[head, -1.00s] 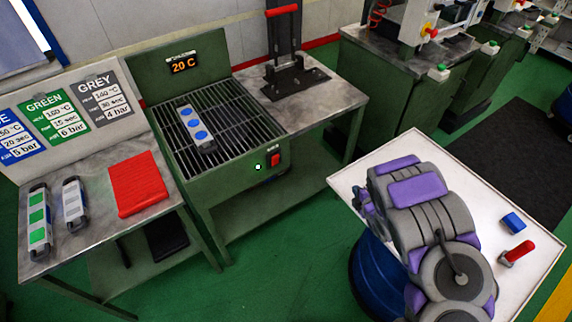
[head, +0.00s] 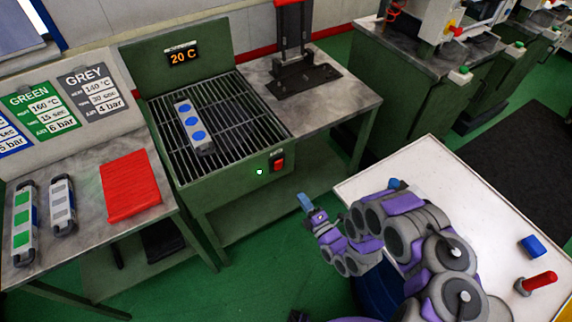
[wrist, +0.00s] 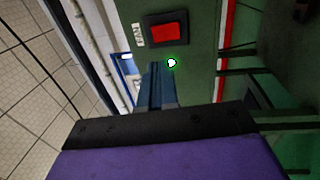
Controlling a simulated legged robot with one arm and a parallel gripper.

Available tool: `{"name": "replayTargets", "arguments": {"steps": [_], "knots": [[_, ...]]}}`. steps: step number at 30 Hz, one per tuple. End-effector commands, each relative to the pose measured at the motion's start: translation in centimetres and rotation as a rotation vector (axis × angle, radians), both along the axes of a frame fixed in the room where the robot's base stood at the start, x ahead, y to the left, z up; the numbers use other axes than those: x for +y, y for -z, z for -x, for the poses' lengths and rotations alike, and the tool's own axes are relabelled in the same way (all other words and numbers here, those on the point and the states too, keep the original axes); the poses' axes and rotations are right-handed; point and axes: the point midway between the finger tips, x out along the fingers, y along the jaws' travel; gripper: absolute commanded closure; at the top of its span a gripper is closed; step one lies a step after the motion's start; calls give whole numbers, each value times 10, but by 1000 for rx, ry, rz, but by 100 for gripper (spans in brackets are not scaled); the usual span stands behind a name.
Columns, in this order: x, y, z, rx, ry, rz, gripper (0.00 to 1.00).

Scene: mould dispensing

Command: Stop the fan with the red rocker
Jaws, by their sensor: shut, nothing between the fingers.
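The red rocker (head: 278,164) sits in a dark frame on the front panel of the green grated bench (head: 231,175). In the wrist view the rocker (wrist: 168,30) is near the top, beside a small label. A small glowing green-white dot (head: 259,172) is left of the rocker in the head view. My gripper (head: 304,200) is shut and empty, in front of the bench, lower and to the right of the rocker. In the wrist view my closed fingers (wrist: 155,68) point toward the panel and stay apart from the rocker. The fan itself is hidden.
A mould with blue dots (head: 194,128) lies on the grate, below a display (head: 183,55) reading 20 C. A hand press (head: 295,60) stands at the right. A white table (head: 470,190) holds a blue block (head: 532,246) and a red-handled object (head: 538,282). Green floor lies between.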

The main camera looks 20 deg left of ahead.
Motion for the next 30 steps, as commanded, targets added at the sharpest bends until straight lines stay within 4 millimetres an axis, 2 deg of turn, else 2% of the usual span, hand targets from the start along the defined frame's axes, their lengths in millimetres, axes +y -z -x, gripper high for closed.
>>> {"name": "replayTargets", "arguments": {"steps": [7, 11, 19, 30], "knots": [[-4, -1, -2, 2, 1, -3, 100], [1, 0, -5, 4, -1, -2, 100], [21, -2, -19, 3, -2, 2, 100], [64, -12, -59, -1, 1, -6, 100]]}}
